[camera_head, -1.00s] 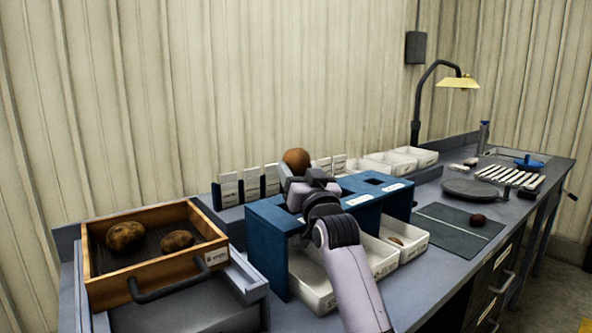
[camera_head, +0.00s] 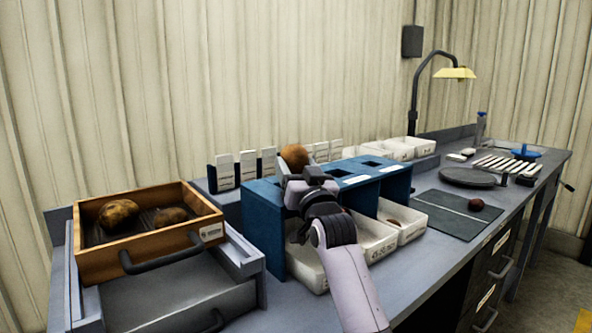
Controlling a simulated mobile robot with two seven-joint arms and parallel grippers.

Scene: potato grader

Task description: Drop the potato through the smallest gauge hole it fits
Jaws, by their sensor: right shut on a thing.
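My right gripper (camera_head: 298,174) is shut on a brown potato (camera_head: 295,157), held over the blue gauge stand (camera_head: 262,207). The gripper and arm hide part of the stand's top. Two square holes show in the top to the right: a middle hole (camera_head: 342,173) and a smaller-looking right hole (camera_head: 372,163). Any hole under the gripper is hidden. White bins (camera_head: 377,247) stand under the stand, and the right one holds a small brown potato (camera_head: 393,222). My left gripper is not in view.
A wooden tray (camera_head: 150,259) with two potatoes sits at the left. White label cards (camera_head: 247,165) stand behind the blue stand. A dark mat (camera_head: 450,225) with a small reddish potato (camera_head: 476,204) and a round dark plate (camera_head: 467,178) lie right. A lamp (camera_head: 455,73) stands behind.

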